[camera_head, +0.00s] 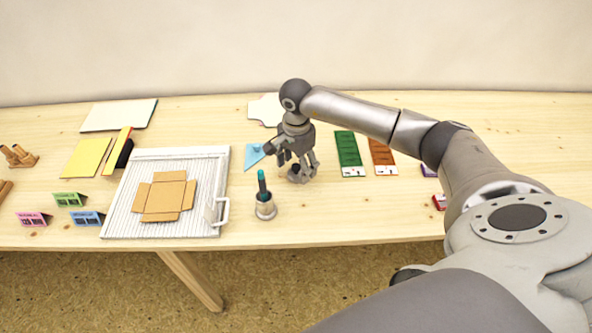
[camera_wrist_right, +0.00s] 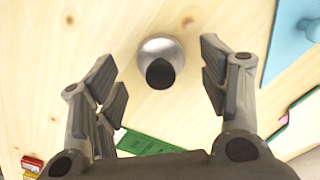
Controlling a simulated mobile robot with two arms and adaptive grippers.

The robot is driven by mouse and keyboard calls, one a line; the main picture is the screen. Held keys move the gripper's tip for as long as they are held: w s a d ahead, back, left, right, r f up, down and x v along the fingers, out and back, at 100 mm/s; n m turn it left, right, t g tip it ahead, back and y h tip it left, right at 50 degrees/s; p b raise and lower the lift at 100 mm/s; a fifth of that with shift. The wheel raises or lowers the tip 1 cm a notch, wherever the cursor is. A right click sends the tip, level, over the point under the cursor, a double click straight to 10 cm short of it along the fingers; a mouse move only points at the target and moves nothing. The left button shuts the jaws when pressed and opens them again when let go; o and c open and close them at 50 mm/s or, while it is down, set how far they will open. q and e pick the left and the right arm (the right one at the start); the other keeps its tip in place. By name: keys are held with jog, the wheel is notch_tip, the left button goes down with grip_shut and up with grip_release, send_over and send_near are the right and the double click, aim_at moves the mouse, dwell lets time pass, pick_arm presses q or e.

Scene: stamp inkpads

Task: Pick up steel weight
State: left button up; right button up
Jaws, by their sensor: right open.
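The steel weight is a rounded silver body (camera_wrist_right: 160,46) with a black knob, between the spread fingers in the right wrist view. My right gripper (camera_wrist_right: 161,72) is open, with a gap on each side of the weight. In the head view the right gripper (camera_head: 292,160) points down over the weight (camera_head: 303,179), which is mostly hidden by the fingers. I cannot tell whether any finger touches it. My left gripper is not in view.
Green (camera_head: 348,150) and orange (camera_head: 382,154) pads lie to the right. A ribbed white board (camera_head: 130,205) holds a flat cardboard box (camera_head: 164,197).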

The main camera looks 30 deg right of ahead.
jog(key=shift+f, duration=0.75)
jog(key=c, duration=1.3)
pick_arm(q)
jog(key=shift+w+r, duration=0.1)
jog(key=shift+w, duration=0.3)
pick_arm(e)
jog(key=shift+r, duration=0.1)
jog(key=shift+w, duration=0.1)
